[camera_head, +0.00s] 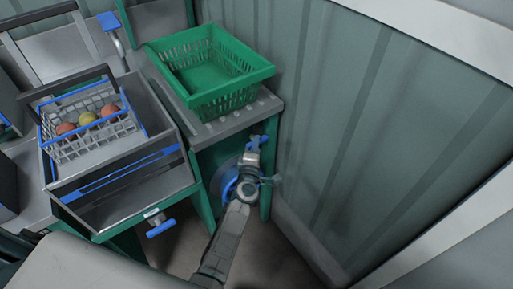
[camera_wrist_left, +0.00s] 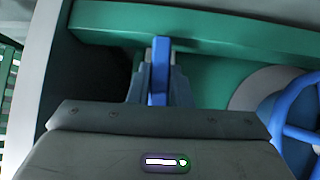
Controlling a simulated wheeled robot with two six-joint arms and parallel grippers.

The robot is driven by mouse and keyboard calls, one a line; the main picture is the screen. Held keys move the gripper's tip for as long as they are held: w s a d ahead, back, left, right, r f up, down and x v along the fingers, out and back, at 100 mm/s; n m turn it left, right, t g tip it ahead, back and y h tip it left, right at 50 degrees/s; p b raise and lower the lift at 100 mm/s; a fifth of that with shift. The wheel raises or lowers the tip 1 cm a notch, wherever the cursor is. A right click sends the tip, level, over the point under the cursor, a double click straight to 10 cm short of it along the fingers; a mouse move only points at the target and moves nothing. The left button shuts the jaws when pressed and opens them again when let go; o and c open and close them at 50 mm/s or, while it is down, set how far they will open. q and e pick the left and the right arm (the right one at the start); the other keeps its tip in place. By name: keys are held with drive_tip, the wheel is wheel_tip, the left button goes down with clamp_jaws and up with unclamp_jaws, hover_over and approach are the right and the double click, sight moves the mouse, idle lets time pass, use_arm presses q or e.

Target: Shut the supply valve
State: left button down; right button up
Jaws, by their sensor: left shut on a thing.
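My left gripper (camera_head: 253,158) reaches in front of the green stand at the lower middle of the head view. It is shut on a blue lever (camera_wrist_left: 160,70), which stands upright between its two fingers in the left wrist view. The blue lever (camera_head: 258,141) shows just past the fingertips in the head view. The pipe or valve body behind it is hidden by my gripper. A blue handwheel (camera_wrist_left: 297,128) is to the right of my gripper in the wrist view, apart from it. My right gripper is not in view.
A green crate (camera_head: 225,92) stands empty on the bench above. A blue tap handle (camera_head: 160,228) sticks out below the basin. A corrugated wall (camera_head: 345,130) closes the right side.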

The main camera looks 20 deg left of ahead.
use_arm(q)
drive_tip(key=c, duration=1.3)
unclamp_jaws()
drive_tip(key=shift+s+d+f+b, duration=0.1)
drive_tip(key=shift+s+d+b, duration=0.2)
drive_tip(key=shift+s, duration=1.5)
drive_tip(key=shift+s+d+f+b, duration=0.15)
drive_tip(key=shift+s+b, duration=0.25)
drive_tip(key=shift+s, duration=1.45)
drive_tip(key=shift+s+d+r+b, duration=0.1)
drive_tip(key=shift+s+d+b, duration=0.25)
drive_tip(key=shift+s, duration=1.45)
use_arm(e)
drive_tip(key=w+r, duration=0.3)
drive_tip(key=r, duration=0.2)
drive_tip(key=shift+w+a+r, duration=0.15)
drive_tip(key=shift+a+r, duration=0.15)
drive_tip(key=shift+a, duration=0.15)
